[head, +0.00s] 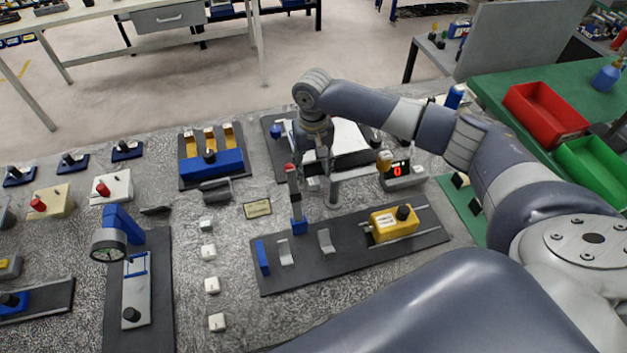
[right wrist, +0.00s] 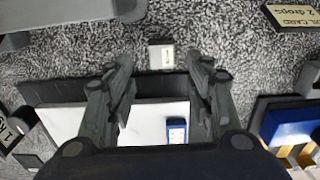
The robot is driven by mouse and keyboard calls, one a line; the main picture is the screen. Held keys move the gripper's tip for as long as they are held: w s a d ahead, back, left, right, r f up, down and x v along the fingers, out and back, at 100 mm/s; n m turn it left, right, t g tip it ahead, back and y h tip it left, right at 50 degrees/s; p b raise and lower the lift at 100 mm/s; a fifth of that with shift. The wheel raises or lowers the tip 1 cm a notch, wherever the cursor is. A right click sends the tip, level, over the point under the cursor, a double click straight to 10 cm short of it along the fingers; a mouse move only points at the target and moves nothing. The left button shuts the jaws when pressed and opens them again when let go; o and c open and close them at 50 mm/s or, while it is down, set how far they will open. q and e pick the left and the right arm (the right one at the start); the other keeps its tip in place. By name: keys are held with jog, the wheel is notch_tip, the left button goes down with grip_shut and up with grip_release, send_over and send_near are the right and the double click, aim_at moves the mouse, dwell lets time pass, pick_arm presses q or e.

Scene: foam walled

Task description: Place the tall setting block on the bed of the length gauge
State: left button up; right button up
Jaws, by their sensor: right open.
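The length gauge (head: 345,268) is a long dark base with a blue end piece (head: 262,258), two pale upright rests and a yellow carriage (head: 396,223) on rods. A small pale block (right wrist: 162,56) stands on the mottled bench, ahead of my right fingertips in the right wrist view; part of it shows below the gripper in the head view (head: 313,184). I cannot tell from its top whether it is the tall setting block. My right gripper (head: 313,168) is open and empty, above the bench behind the gauge; it also shows in the right wrist view (right wrist: 163,72). My left gripper is not in view.
Several small white blocks (head: 212,285) stand in a row left of the gauge. A card (head: 257,208), a blue rack (head: 215,163) and a dial stand (head: 160,315) are further left.

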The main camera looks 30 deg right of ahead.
aim_at(313, 179)
jog(key=shift+s+a+f+p, duration=0.1)
jog(key=shift+s+f+p, duration=0.1)
jog(key=shift+f, duration=0.4)
jog(key=shift+s+a+f+p, duration=0.1)
jog(key=shift+s+f, duration=0.05)
jog(key=shift+f, duration=1.05)
grip_shut()
jog(key=shift+w, duration=0.1)
